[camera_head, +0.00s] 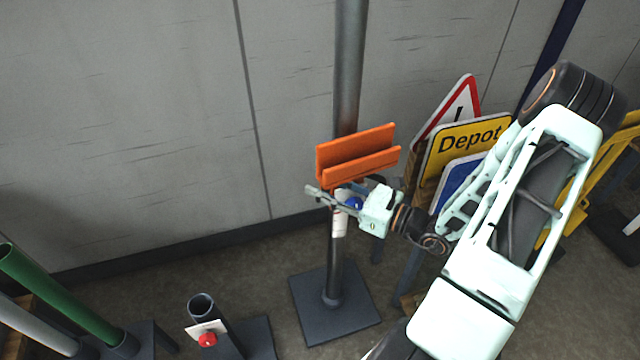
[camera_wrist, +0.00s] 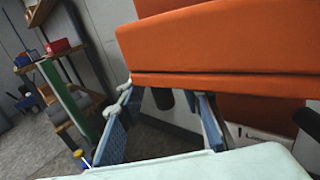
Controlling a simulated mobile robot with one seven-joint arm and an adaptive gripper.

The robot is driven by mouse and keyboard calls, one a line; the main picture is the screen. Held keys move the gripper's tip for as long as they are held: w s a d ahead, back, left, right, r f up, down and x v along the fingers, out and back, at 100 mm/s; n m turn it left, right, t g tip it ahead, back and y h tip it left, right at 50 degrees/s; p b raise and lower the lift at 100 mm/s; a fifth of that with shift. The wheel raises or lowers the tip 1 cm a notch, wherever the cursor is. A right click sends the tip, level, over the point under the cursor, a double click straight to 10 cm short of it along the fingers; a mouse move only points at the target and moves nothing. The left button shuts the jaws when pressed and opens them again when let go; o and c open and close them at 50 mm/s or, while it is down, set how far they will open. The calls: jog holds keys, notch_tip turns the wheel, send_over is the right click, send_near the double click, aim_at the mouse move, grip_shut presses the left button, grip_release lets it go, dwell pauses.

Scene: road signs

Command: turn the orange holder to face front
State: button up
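The orange holder (camera_head: 357,155) is a slotted bracket on a dark upright post (camera_head: 336,262) with a square base. Its long side is angled, with the right end higher in the head view. It fills the upper right of the wrist view (camera_wrist: 225,50). My gripper (camera_head: 338,191) is just below the holder, at the post. In the wrist view its two blue-padded fingers (camera_wrist: 165,118) are spread apart under the holder. A short dark cylinder (camera_wrist: 164,98) shows between them, with gaps visible. Whether a finger touches the holder is unclear.
A yellow "Depot" sign (camera_head: 468,142), a red-edged triangle sign (camera_head: 462,98) and a blue sign (camera_head: 455,182) stand right, behind my arm. A short dark tube (camera_head: 201,308) with a red knob (camera_head: 207,339) and a green pole (camera_head: 60,297) are at lower left. A grey wall is behind.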

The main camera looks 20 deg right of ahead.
jog(key=v, duration=1.1)
